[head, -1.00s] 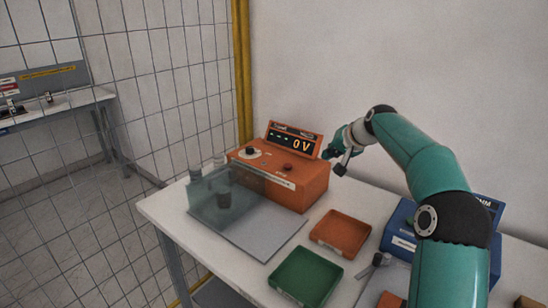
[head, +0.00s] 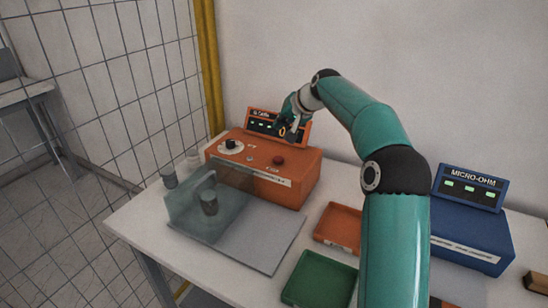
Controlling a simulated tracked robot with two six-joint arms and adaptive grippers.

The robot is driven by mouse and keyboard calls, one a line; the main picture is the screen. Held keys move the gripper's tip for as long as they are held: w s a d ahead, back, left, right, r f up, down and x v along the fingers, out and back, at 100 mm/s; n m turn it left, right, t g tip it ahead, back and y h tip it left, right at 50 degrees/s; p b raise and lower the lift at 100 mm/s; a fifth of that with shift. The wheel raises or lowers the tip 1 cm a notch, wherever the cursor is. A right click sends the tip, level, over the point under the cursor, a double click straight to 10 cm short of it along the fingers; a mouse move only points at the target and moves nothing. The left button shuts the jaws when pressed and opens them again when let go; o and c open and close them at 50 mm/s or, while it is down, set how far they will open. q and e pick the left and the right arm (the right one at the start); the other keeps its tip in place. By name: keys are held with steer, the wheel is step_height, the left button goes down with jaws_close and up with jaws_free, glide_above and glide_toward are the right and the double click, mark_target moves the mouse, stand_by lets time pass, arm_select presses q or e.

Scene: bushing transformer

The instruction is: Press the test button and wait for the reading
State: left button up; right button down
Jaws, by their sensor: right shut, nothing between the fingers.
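The orange tester (head: 255,180) stands at the back of the white table in the head view. Its tilted display (head: 262,122) is partly covered by my right gripper. A red button (head: 279,160) and a dark round knob (head: 231,144) on a white dial sit on its top face; a small light-coloured control lies between them. My right gripper (head: 285,132) is shut and empty, in front of the display and above the top face near the red button. I cannot tell whether it touches anything. My left gripper is out of view.
A clear cover (head: 205,200) with a grey cylinder stands on a grey plate (head: 262,245) before the tester. An orange tray (head: 340,226), a green tray (head: 318,281) and a blue micro-ohm meter (head: 470,235) are to the right. A wire mesh fence (head: 120,90) is at left.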

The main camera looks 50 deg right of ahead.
steer(key=b, duration=0.6)
glide_above(280, 159)
step_height(280, 159, down, 7)
steer(key=shift+r, duration=0.15)
steer(key=shift+f+b, duration=1.05)
steer(key=shift+f, duration=0.05)
stand_by(0.3)
steer(key=shift+f, duration=0.3)
steer(key=shift+a+f+b, duration=0.1)
steer(key=shift+f+b, duration=0.5)
stand_by(0.6)
stand_by(0.4)
steer(key=shift+r+p, duration=0.95)
steer(key=shift+r, duration=0.05)
